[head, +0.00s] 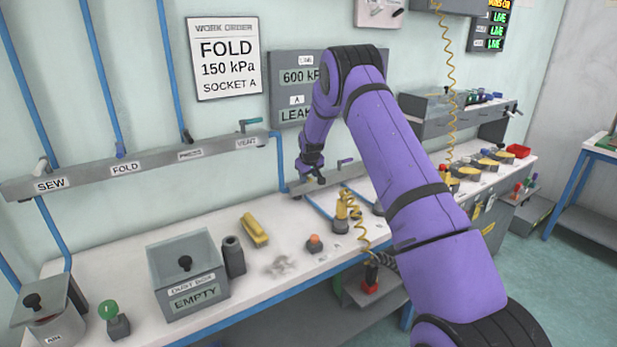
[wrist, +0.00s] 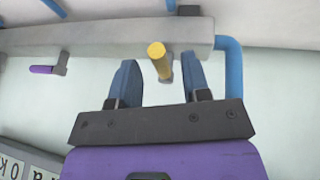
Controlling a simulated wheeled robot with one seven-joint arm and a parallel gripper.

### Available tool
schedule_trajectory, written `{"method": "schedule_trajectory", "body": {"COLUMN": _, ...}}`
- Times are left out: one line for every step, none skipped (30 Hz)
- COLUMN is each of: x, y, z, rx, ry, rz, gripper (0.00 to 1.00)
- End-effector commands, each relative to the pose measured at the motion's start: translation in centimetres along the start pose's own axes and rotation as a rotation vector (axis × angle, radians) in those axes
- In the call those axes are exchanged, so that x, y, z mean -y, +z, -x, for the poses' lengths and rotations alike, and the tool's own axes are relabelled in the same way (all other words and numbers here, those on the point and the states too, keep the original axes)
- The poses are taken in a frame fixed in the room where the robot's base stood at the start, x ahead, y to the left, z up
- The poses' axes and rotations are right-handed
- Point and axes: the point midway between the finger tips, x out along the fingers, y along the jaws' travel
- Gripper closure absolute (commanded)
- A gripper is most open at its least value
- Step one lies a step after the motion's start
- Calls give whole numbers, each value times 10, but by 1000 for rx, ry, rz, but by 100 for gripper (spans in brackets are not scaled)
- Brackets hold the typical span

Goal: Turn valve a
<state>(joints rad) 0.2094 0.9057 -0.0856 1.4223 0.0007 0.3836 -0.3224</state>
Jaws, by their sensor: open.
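My gripper (wrist: 158,78) is open in the wrist view, with its two blue fingers either side of a yellow-tipped valve handle (wrist: 157,52). Gaps show between the handle and both fingers. The handle sits on a grey rail (wrist: 100,40); a purple valve handle (wrist: 42,69) is further left on it. In the head view my gripper (head: 311,176) is at the left end of the short rail (head: 330,178) behind the bench, and a purple handle (head: 345,162) shows to its right. The yellow handle is hidden there. No label marking valve a is legible on the handles.
The bench (head: 290,235) carries a yellow coiled hose fitting (head: 342,215), a dust bowl box (head: 187,275) and a dark cylinder (head: 233,256). A wall panel (head: 290,100) is partly behind my arm. A blue pipe (wrist: 232,75) runs close beside the fingers.

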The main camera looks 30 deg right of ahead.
Motion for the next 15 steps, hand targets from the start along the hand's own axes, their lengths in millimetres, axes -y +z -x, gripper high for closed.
{"method": "schedule_trajectory", "body": {"x": 0, "y": 0, "z": -4, "rx": 0, "ry": 0, "rz": 0, "gripper": 57}}
{"method": "schedule_trajectory", "body": {"x": 0, "y": 0, "z": -5, "rx": 0, "ry": 0, "rz": 0, "gripper": 57}}
{"method": "schedule_trajectory", "body": {"x": 0, "y": 0, "z": -6, "rx": 0, "ry": 0, "rz": 0, "gripper": 57}}
{"method": "schedule_trajectory", "body": {"x": 0, "y": 0, "z": -7, "rx": -1, "ry": 0, "rz": 0, "gripper": 57}}
{"method": "schedule_trajectory", "body": {"x": 0, "y": 0, "z": -8, "rx": -1, "ry": 0, "rz": -1, "gripper": 57}}
{"method": "schedule_trajectory", "body": {"x": 0, "y": 0, "z": -8, "rx": -1, "ry": 0, "rz": -1, "gripper": 57}}
{"method": "schedule_trajectory", "body": {"x": 0, "y": 0, "z": -8, "rx": -1, "ry": 0, "rz": -1, "gripper": 57}}
{"method": "schedule_trajectory", "body": {"x": 0, "y": 0, "z": -8, "rx": -1, "ry": 0, "rz": -1, "gripper": 57}}
{"method": "schedule_trajectory", "body": {"x": 0, "y": 0, "z": -8, "rx": -1, "ry": 0, "rz": -1, "gripper": 57}}
{"method": "schedule_trajectory", "body": {"x": 0, "y": 0, "z": -8, "rx": -1, "ry": 0, "rz": -1, "gripper": 57}}
{"method": "schedule_trajectory", "body": {"x": 0, "y": 0, "z": -8, "rx": -1, "ry": 0, "rz": -1, "gripper": 57}}
{"method": "schedule_trajectory", "body": {"x": 0, "y": 0, "z": -8, "rx": -1, "ry": 0, "rz": -1, "gripper": 57}}
{"method": "schedule_trajectory", "body": {"x": 0, "y": 0, "z": -8, "rx": 0, "ry": 0, "rz": -1, "gripper": 64}}
{"method": "schedule_trajectory", "body": {"x": 0, "y": 0, "z": -8, "rx": 0, "ry": 0, "rz": -1, "gripper": 70}}
{"method": "schedule_trajectory", "body": {"x": 0, "y": 0, "z": -8, "rx": 0, "ry": 0, "rz": -1, "gripper": 80}}
